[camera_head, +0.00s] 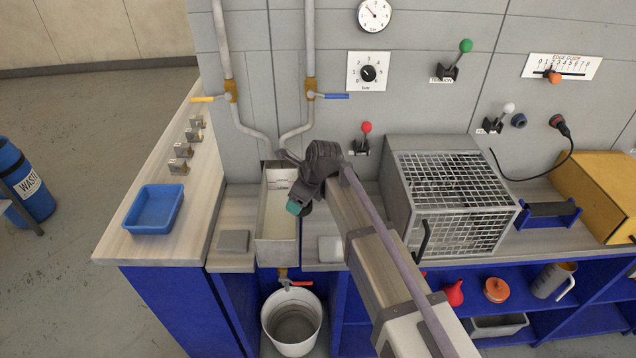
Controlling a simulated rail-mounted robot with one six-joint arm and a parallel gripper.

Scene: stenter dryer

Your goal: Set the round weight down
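My gripper (297,197) is dark grey and hangs over the pale metal trough (264,225) near the wall. A small teal piece shows at its lower end; I cannot tell whether it is a fingertip or part of something held. The fingers are too small and too hidden by the wrist to show whether they are open or shut. I cannot make out a round weight anywhere in this view. Flat grey square plates lie on the bench on both sides of the trough, one on the left (234,241) and one on the right (331,249).
A blue tray (153,209) and several small metal blocks (179,158) sit on the left bench. A wire-mesh cage (458,197) stands right of my arm. Pipes with yellow and blue valve handles run down the wall. A white bucket (292,321) stands below the trough.

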